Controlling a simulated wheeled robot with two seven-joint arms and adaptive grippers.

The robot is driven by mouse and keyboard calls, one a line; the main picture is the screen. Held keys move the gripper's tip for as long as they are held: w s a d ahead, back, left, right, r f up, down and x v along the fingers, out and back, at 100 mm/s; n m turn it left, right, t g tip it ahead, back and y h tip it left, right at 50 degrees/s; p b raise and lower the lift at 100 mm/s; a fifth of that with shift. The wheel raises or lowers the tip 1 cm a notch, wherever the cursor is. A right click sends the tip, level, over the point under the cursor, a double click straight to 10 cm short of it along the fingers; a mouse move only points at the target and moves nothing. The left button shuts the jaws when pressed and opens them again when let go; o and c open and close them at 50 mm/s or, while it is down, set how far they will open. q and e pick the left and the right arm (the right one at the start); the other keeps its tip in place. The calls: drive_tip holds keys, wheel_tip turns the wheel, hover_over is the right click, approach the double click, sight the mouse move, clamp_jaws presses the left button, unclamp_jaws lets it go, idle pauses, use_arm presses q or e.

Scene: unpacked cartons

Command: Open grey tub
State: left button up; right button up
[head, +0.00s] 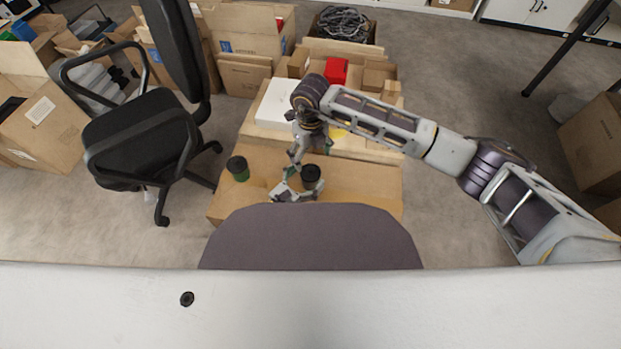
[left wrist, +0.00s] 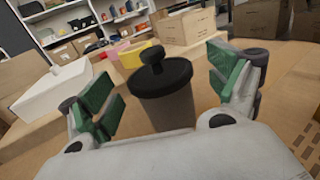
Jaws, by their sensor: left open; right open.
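The grey tub (left wrist: 168,108) stands upright in the left wrist view, with a black knobbed lid (left wrist: 160,78) on it.
A green tub with a dark lid (head: 238,168) stands to the left on the carton (head: 365,185). A white box (head: 275,103) lies behind, with a red box (head: 336,70) farther back. A black office chair (head: 140,130) stands at left. Free carton top lies right of the tub.

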sight(311, 168)
use_arm(q)
drive_tip(key=c, duration=1.5)
drive_tip(key=shift+c, duration=0.2)
use_arm(e)
drive_tip(key=shift+o, duration=0.8)
use_arm(q)
drive_tip(key=shift+c, duration=0.2)
use_arm(e)
drive_tip(key=shift+r+n, duration=1.6)
drive_tip(key=shift+r, duration=0.5)
drive_tip(key=shift+f, duration=0.2)
drive_tip(key=shift+f, duration=5.85)
drive_tip(key=shift+c, duration=0.5)
